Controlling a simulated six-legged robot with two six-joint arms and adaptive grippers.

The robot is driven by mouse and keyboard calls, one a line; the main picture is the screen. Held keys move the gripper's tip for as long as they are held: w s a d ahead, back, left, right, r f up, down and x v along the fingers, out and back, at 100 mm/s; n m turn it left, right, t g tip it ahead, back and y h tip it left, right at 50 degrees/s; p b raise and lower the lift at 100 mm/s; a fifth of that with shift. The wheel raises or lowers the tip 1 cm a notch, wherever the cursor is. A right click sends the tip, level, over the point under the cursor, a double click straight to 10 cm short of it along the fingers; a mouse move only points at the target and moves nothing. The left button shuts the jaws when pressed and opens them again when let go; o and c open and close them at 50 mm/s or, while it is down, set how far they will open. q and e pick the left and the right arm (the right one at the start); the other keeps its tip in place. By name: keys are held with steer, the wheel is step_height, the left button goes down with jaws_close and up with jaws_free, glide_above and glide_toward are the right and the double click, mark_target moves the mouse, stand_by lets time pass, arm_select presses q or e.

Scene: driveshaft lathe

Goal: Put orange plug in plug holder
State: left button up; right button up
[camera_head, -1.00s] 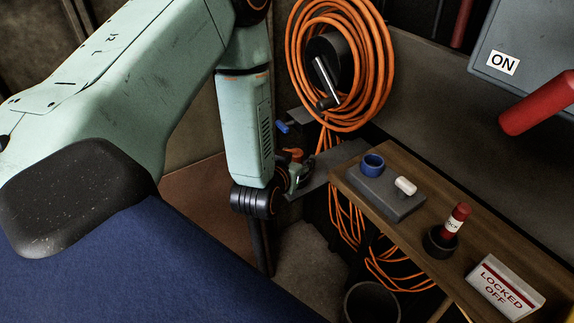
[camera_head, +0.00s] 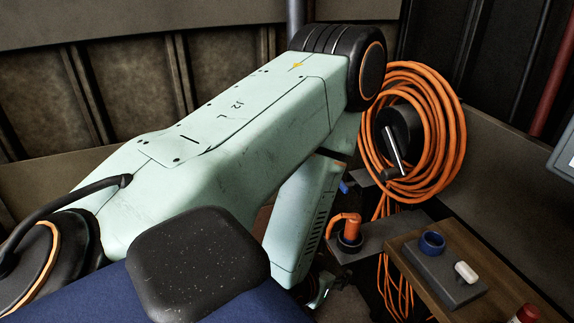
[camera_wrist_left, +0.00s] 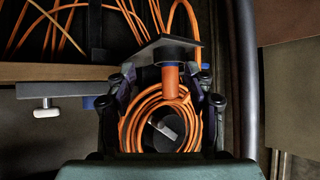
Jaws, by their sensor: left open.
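The orange plug (camera_head: 347,226) stands upright in a round black holder (camera_head: 350,243) on a grey shelf bracket (camera_head: 374,236). In the left wrist view, the picture is upside down and the plug (camera_wrist_left: 170,80) shows beneath the dark holder (camera_wrist_left: 174,55). My left gripper (camera_wrist_left: 163,103) is open; its two dark fingers appear on either side of the plug in that view. In the head view, the left gripper (camera_head: 322,291) is partly hidden by my arm and sits lower than the plug, apart from it. My right gripper is not in view.
A coil of orange cable (camera_head: 450,120) hangs on a wall reel with a handle. A wooden shelf (camera_head: 418,267) carries a grey block (camera_head: 443,270) with a blue ring (camera_head: 432,242) and a white knob (camera_head: 466,272). A dark vertical pole (camera_wrist_left: 243,75) shows in the wrist view.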

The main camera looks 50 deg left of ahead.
arm_select(q)
steer(key=s+d+f+m+g+h, duration=0.1)
steer(key=s+d+f+g, duration=0.1)
steer(key=s+f+g, duration=0.3)
steer(key=s+d+f+m+g+h, duration=0.1)
steer(key=s+d+f+g, duration=0.2)
steer(key=s, duration=1.1)
step_height(320, 180, down, 4)
steer(key=shift+d+f+g, duration=0.1)
steer(key=shift+d+g, duration=0.05)
steer(key=shift+g, duration=1.05)
steer(key=shift+s, duration=0.2)
